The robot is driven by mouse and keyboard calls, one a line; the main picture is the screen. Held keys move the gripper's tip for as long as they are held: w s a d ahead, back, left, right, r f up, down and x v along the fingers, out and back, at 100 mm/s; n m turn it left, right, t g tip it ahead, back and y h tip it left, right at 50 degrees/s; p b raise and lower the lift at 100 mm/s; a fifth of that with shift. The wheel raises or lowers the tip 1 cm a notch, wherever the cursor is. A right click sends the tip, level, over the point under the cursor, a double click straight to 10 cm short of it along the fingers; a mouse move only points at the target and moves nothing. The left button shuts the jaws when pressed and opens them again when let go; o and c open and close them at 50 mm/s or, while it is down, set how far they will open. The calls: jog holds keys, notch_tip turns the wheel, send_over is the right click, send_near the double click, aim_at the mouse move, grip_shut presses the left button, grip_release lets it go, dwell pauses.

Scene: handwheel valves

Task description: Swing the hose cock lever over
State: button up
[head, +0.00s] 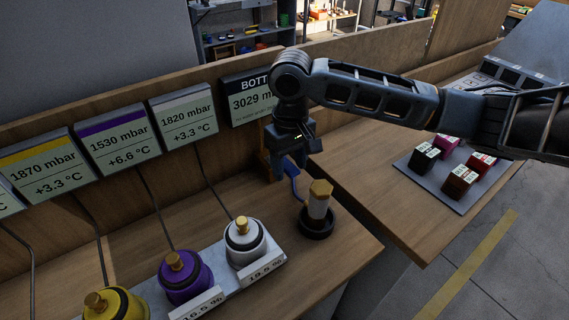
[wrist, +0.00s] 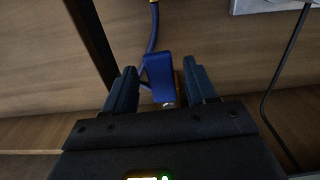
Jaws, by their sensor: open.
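A blue, flat piece that looks like the hose cock lever (wrist: 160,78) stands between the fingers of my gripper (wrist: 160,68) in the wrist view. My gripper is open, with a finger on either side of it; the left finger is very close and I cannot tell whether it touches. A bit of orange-brown shows just right of the blue piece. In the head view my gripper (head: 288,166) points down and hides most of the cock. A thin blue hose (head: 293,185) runs from there to a small bottle with a brass hexagonal top (head: 319,190) in a dark round base.
Yellow, purple (head: 184,277) and white (head: 245,242) canisters with brass knobs stand in a rail to the left. Display panels (head: 182,122) line the back board. Coloured blocks (head: 459,182) sit on a grey mat at the right. The bench front near the bottle is bare.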

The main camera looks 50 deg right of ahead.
jog(key=shift+r+p, duration=1.75)
jog(key=shift+r, duration=1.25)
notch_tip(320, 180, up, 8)
jog(key=b, duration=0.1)
jog(key=shift+f, duration=0.1)
